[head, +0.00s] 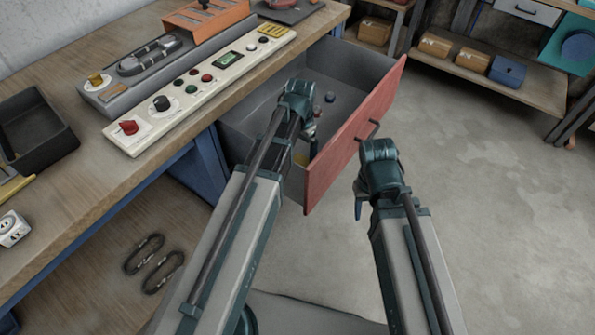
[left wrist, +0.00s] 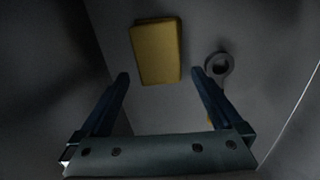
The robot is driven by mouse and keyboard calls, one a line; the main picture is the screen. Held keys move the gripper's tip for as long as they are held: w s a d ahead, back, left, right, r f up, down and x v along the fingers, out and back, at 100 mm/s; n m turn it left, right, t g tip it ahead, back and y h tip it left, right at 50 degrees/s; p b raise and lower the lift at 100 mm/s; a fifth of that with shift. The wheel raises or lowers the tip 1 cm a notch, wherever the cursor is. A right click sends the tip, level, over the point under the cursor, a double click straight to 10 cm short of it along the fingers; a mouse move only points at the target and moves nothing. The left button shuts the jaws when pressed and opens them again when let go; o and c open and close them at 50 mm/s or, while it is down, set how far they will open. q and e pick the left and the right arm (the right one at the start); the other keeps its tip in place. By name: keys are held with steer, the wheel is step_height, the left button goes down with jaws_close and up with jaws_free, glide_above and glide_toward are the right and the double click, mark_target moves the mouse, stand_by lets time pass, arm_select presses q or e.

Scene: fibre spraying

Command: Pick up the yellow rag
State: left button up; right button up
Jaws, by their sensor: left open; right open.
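The yellow rag (left wrist: 156,50) shows in the left wrist view as a flat, folded, roughly rectangular piece on the grey drawer floor. My left gripper (left wrist: 160,76) is open and empty, its two fingers spread on either side of the rag's near end, and it looks down at it from above. In the head view my left gripper (head: 312,132) reaches down inside the open drawer (head: 348,75), partly hidden by my wrist. A yellowish patch (head: 300,158) shows beside it; I cannot tell whether it is the rag. My right gripper (head: 359,207) hangs outside the red drawer front, mostly hidden.
A dark ring-shaped object (left wrist: 219,65) lies right of the rag. The red drawer front (head: 352,138) with its handle stands between my two grippers. The workbench (head: 95,200) at left carries a control panel (head: 200,88) and a black tray (head: 36,130). Open floor lies right.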

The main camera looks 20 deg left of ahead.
mark_target(300, 161)
arm_select(q)
step_height(300, 161, down, 5)
steer(key=b, duration=0.5)
steer(key=shift+f, duration=0.15)
steer(key=c, duration=1.2)
steer(key=shift+r, duration=0.2)
step_height(300, 161, up, 10)
steer(key=p, duration=1)
steer(key=shift+f, duration=0.1)
